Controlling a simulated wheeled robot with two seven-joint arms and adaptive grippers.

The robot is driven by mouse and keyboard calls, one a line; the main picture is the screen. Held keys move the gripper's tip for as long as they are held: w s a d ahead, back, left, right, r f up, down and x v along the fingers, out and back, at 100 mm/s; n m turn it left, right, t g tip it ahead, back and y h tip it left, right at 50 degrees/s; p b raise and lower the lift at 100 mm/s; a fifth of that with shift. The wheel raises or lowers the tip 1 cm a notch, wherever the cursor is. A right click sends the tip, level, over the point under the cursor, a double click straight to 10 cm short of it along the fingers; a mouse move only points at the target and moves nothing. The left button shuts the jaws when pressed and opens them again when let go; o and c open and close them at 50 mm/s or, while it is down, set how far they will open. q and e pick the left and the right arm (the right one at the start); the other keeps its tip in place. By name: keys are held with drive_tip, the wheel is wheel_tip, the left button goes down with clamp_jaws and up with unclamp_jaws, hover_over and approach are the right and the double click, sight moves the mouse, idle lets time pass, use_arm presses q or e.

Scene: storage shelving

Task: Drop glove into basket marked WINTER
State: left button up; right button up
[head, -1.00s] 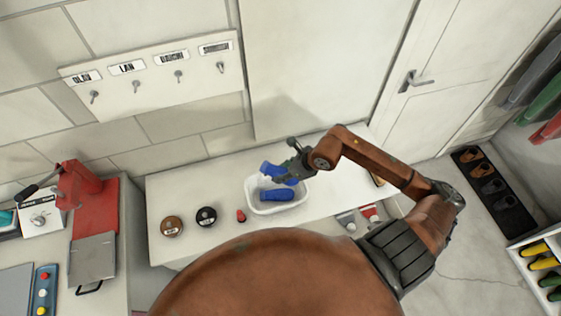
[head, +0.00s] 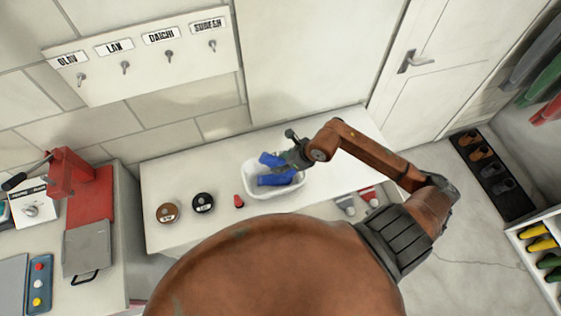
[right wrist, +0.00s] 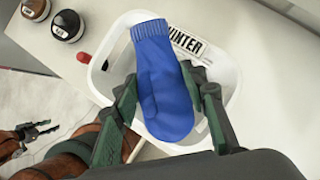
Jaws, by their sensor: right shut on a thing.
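A blue knitted mitten (right wrist: 165,85) is between the fingers of my right gripper (right wrist: 168,92), its ribbed cuff pointing away from the wrist. In the head view my right gripper (head: 292,157) holds the mitten (head: 268,160) at the white basket's back edge. The basket (head: 262,194) stands on the white bench; in the wrist view its label is partly covered by the mitten, and the visible letters fit WINTER.
Two round dark tins (head: 203,203) and a small red object (head: 239,201) stand left of the basket. A red press (head: 80,185) is at far left. Name-labelled hooks (head: 140,55) are on the wall behind. The bench right of the basket is mostly clear.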

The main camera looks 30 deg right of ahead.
drive_tip(key=o, duration=1.2)
use_arm(q)
drive_tip(key=shift+s, duration=0.3)
use_arm(e)
drive_tip(key=shift+o, duration=0.2)
drive_tip(key=v, duration=1.2)
